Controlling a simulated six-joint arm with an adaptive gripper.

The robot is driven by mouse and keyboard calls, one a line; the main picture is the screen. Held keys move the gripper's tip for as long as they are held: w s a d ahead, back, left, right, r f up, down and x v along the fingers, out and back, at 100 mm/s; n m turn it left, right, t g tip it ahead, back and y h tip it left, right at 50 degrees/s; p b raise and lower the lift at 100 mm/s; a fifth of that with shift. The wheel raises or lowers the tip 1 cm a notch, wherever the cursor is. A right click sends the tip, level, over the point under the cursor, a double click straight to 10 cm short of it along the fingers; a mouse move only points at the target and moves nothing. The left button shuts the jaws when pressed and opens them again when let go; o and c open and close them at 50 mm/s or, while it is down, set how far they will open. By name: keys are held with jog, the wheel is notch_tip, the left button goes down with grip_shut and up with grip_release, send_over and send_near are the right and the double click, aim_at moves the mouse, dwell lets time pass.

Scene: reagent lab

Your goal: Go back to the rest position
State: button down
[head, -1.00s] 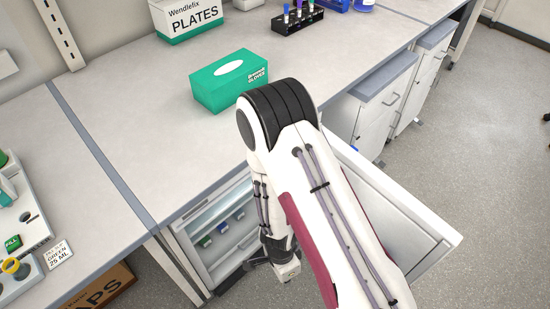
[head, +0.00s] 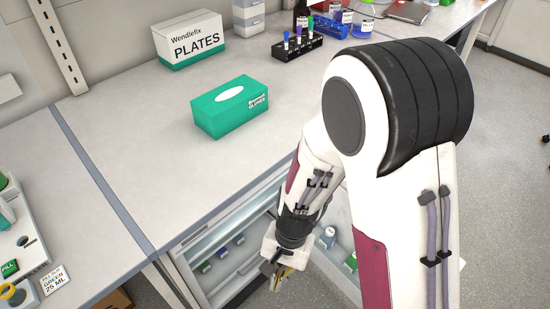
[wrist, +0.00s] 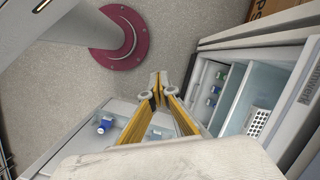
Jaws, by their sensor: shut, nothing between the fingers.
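My gripper (head: 278,284) hangs down in front of the bench, beside the open under-bench fridge (head: 182,251). In the wrist view its two yellow-sided fingers (wrist: 160,82) are together at the tips, with nothing between them. The arm is folded, its black-banded elbow high at the right of the head view and the gripper low.
Vials (wrist: 213,89) stand inside the fridge. Its open door (wrist: 78,133) holds a blue-capped bottle (wrist: 104,126). A green glove box (head: 230,107), a plates box (head: 188,40) and a tube rack (head: 297,46) stand on the bench.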

jog(key=s+d+r+n+t, duration=0.1)
jog(key=d+r+t, duration=0.1)
jog(key=d+r, duration=0.3)
jog(key=s+d+r+n+t+h, duration=0.1)
jog(key=d+r, duration=0.5)
jog(key=r, duration=0.8)
jog(key=s+d+r+n+t, duration=0.1)
jog(key=s+d+r+t, duration=0.2)
jog(key=r, duration=0.7)
jog(key=shift+s+d+n+t+h, duration=0.2)
jog(key=shift+d+n+t+h, duration=0.2)
jog(key=shift+d+t, duration=0.7)
